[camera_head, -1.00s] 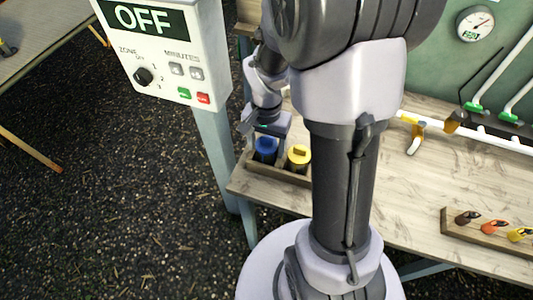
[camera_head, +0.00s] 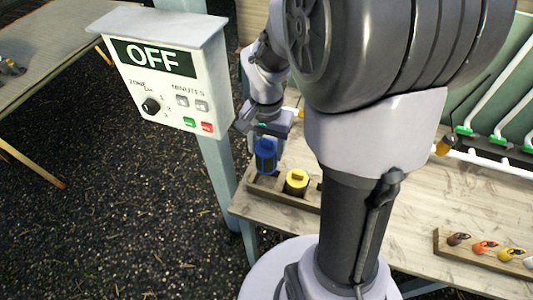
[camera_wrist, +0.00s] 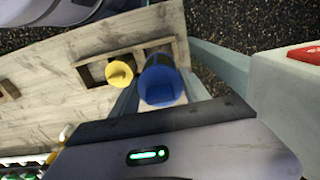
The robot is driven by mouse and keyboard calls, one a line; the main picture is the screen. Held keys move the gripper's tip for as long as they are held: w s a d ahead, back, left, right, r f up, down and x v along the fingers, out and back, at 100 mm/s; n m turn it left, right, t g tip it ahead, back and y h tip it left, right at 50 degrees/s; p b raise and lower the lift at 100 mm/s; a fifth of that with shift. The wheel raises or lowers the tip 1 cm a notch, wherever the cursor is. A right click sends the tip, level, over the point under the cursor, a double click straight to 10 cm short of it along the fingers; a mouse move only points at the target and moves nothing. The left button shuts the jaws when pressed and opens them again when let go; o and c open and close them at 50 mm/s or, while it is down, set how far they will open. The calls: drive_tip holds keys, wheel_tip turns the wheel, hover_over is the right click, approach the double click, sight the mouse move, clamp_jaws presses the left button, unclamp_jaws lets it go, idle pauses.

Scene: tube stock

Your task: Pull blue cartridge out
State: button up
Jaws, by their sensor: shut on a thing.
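The blue cartridge (camera_head: 265,160) is between the fingers of my gripper (camera_head: 264,138) and hangs roughly upright above the wooden rack (camera_head: 283,196). Its lower end shows above the rack's left part. In the wrist view the blue cartridge (camera_wrist: 160,86) fills the space between my two gripper fingers, which are shut on it. The yellow cartridge (camera_head: 296,184) stands in the rack just to the right. It also shows in the wrist view (camera_wrist: 119,73), left of the blue one.
A control box (camera_head: 170,85) reading OFF stands on a post left of my arm. The bench (camera_head: 420,220) carries another rack with several small coloured pieces (camera_head: 485,247) at the right. White pipes with green fittings run along the back. Dark floor lies left of the bench.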

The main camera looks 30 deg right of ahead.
sight(266, 140)
drive_tip(key=shift+r, duration=0.1)
drive_tip(key=shift+r+p, duration=2.15)
drive_tip(key=shift+r, duration=0.3)
drive_tip(key=shift+f, duration=0.1)
